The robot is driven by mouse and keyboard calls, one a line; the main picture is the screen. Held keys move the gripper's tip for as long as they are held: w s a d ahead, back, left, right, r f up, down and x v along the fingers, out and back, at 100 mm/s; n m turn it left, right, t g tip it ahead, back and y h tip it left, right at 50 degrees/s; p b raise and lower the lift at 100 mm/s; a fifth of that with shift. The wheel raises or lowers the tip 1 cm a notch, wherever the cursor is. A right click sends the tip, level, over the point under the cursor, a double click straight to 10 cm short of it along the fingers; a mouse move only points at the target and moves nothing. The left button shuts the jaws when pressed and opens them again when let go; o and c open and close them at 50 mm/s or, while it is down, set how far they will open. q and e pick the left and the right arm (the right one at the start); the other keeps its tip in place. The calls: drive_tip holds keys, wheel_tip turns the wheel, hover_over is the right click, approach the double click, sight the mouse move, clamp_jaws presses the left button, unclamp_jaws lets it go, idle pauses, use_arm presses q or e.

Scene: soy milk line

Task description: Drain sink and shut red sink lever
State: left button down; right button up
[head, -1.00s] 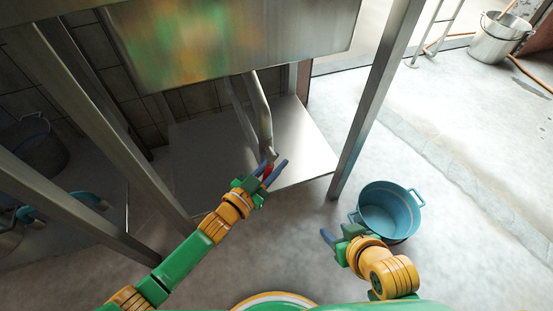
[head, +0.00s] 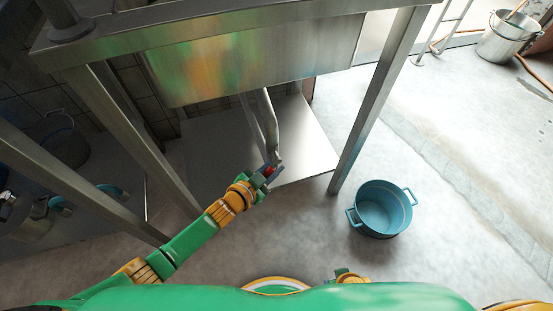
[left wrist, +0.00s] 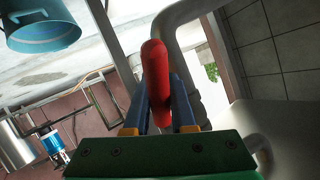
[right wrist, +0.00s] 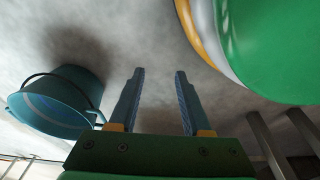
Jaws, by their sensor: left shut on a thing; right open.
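The steel sink (head: 250,62) stands on metal legs, with a drain pipe (head: 268,120) coming down under it. The red lever (head: 268,169) is at the pipe's lower end. My left gripper (head: 270,174) is at this lever. In the left wrist view the red lever (left wrist: 157,85) lies between the two blue fingers, and the gripper (left wrist: 160,105) is shut on it. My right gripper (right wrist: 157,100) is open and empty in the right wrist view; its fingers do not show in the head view. The inside of the sink is hidden.
A blue pot (head: 382,210) stands on the floor right of the sink, near a sink leg (head: 375,105). A steel lower shelf (head: 305,150) lies under the sink. A metal bucket (head: 500,42) and a ladder stand far right. Open floor lies at the right.

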use_arm(q)
drive_tip(key=a+r+m+g+y+p, duration=0.1)
drive_tip(key=y+p, duration=0.2)
drive_tip(key=s+a+r+m+g+y+p, duration=0.1)
drive_tip(key=g+y+p, duration=0.1)
drive_tip(key=y+p, duration=0.1)
drive_tip(key=a+r+m+g+y+p, duration=0.1)
drive_tip(key=a+y+p, duration=0.1)
drive_tip(key=p, duration=0.3)
drive_tip(key=shift+s+m+y, duration=0.15)
drive_tip(key=shift+m+y, duration=0.15)
drive_tip(key=shift+y, duration=0.1)
use_arm(e)
drive_tip(key=s+d+r, duration=0.2)
drive_tip(key=s+r, duration=0.5)
drive_tip(key=s, duration=0.1)
drive_tip(key=shift+s+g, duration=0.35)
drive_tip(key=shift+g, duration=0.05)
drive_tip(key=shift+a, duration=0.1)
drive_tip(key=shift+a, duration=0.1)
use_arm(q)
drive_tip(key=c, duration=0.8)
unclamp_jaws()
drive_tip(key=shift+o, duration=0.2)
